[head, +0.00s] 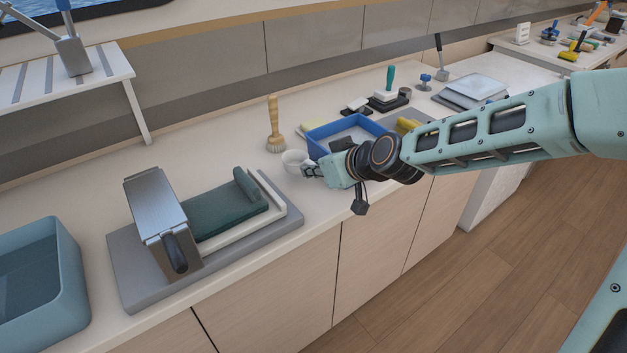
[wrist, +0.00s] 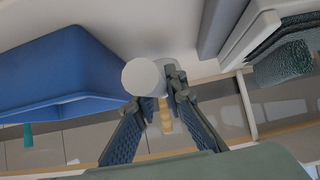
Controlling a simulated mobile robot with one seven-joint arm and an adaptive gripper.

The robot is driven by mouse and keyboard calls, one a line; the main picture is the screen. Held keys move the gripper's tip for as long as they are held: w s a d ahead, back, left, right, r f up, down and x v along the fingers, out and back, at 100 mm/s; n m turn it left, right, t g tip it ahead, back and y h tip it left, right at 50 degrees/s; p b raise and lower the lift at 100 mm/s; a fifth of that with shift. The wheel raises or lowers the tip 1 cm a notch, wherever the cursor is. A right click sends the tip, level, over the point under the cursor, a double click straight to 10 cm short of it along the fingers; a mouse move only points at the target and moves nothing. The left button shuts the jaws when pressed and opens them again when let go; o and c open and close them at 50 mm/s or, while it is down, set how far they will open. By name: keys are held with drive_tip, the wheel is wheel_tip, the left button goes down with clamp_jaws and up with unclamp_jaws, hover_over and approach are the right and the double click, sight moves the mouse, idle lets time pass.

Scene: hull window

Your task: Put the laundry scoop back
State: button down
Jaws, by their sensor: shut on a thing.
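The laundry scoop (head: 295,160) is a small white cup at the tip of my gripper (head: 310,170), over the counter near its middle. In the wrist view the scoop's round white end (wrist: 143,77) shows between the fingertips of my gripper (wrist: 153,97). The fingers are shut on it; the part they grip is mostly hidden. The cup is just left of a blue open bin (head: 348,130), which also shows in the wrist view (wrist: 60,65). I cannot tell whether the scoop touches the counter.
A wooden-handled brush (head: 274,127) stands just behind the scoop. Left are a grey tray (head: 130,275) with a metal box (head: 158,212) and dark green cloth (head: 222,211), then a blue-grey basin (head: 75,290). Right of the bin lie yellow gloves (head: 407,124). Bare counter shows before the brush.

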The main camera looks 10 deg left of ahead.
wheel_tip(320, 180, down, 3)
drive_tip(key=shift+a+f+b, duration=0.1)
drive_tip(key=shift+f+b, duration=0.05)
drive_tip(key=shift+b, duration=0.15)
drive_tip(key=c, duration=2)
unclamp_jaws()
drive_tip(key=shift+o, duration=0.2)
drive_tip(key=p+v, duration=0.4)
drive_tip(key=v, duration=0.6)
drive_tip(key=shift+d+r, duration=0.3)
drive_tip(key=shift+r, duration=0.05)
drive_tip(key=shift+s+d+r+p, duration=0.3)
drive_tip(key=shift+s+d, duration=0.05)
drive_tip(key=shift+s, duration=0.1)
